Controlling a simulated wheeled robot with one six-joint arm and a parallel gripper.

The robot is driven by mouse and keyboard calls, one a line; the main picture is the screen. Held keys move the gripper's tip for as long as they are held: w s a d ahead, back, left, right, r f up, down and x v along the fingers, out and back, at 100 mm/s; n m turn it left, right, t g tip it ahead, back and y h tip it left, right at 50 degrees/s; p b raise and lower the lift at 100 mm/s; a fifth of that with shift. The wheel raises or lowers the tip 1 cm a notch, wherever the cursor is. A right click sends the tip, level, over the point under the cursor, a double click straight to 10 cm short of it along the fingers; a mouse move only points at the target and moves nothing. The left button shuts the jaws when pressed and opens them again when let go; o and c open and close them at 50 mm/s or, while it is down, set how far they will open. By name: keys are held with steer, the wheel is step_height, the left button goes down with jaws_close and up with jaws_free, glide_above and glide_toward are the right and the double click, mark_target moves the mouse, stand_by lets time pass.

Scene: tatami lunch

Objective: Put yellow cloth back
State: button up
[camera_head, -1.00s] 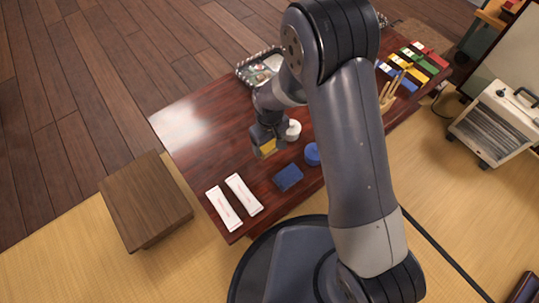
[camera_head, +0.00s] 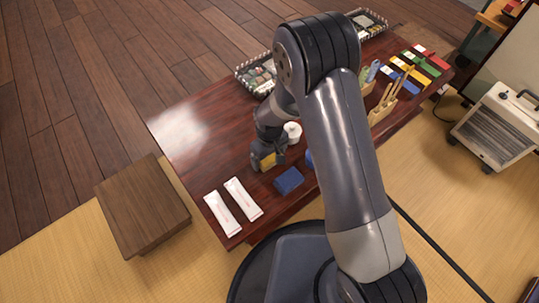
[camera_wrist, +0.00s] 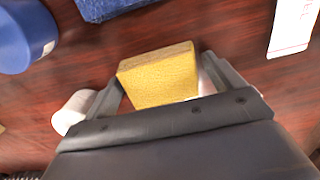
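The yellow cloth (camera_head: 268,161) is a small folded block. It sits between the fingers of my gripper (camera_head: 265,157), near the front left part of the dark red table. In the wrist view the cloth (camera_wrist: 160,77) spans the gap between the two fingers of my gripper (camera_wrist: 162,78), which are shut on it. It is low over the table; I cannot tell whether it touches the surface. A folded blue cloth (camera_head: 289,180) lies to its lower right and also shows at the top of the wrist view (camera_wrist: 112,6).
Two white packets (camera_head: 222,213) (camera_head: 243,198) lie at the table's lower left. A white round item (camera_head: 293,131) and a blue round container (camera_wrist: 22,38) stand near the gripper. Bento trays (camera_head: 258,74) and colored items (camera_head: 412,65) lie farther back. The table's left part is clear.

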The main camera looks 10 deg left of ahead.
steer(key=shift+o, duration=0.8)
step_height(320, 180, up, 12)
steer(key=p, duration=0.4)
steer(key=shift+r+p, duration=0.15)
steer(key=shift+p, duration=0.25)
step_height(320, 180, down, 12)
steer(key=b, duration=0.4)
steer(key=shift+b, duration=0.4)
steer(key=shift+r+p, duration=0.85)
steer(key=shift+r, duration=0.9)
